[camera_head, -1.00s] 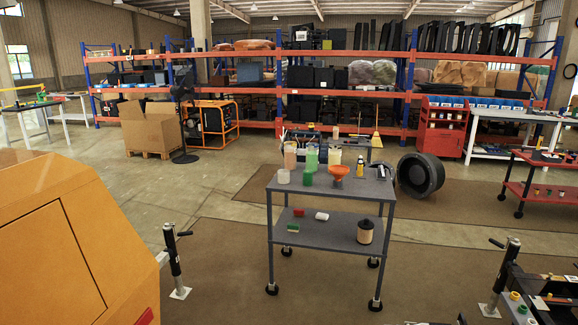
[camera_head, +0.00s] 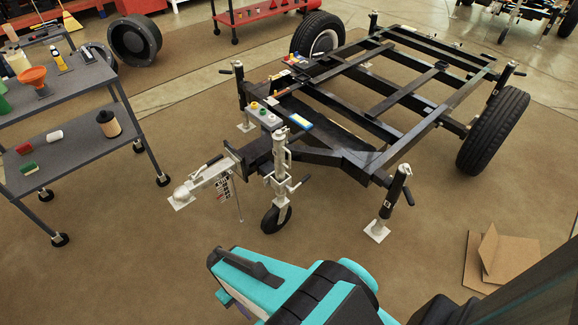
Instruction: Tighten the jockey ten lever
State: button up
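The trailer's jockey wheel (camera_head: 277,217) stands upright at the front of the black trailer frame, with its tyre on the floor. Its pale post carries a small clamp lever (camera_head: 300,184) sticking out to the right at mid-height. How tight the lever sits cannot be told from here. Teal and black parts of my arm, with my gripper (camera_head: 226,272) at their left end, show at the bottom, in front of the trailer and apart from it. The fingers cannot be made out clearly, and nothing held is visible.
The black trailer frame (camera_head: 352,160) has a pale coupling (camera_head: 205,183) pointing left and a corner stand (camera_head: 393,205) right of the jockey wheel. A grey cart (camera_head: 70,150) stands at left. Cardboard (camera_head: 497,258) lies at right. The brown floor before the coupling is clear.

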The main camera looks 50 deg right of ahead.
aim_at(291, 190)
jog(key=z, duration=0.75)
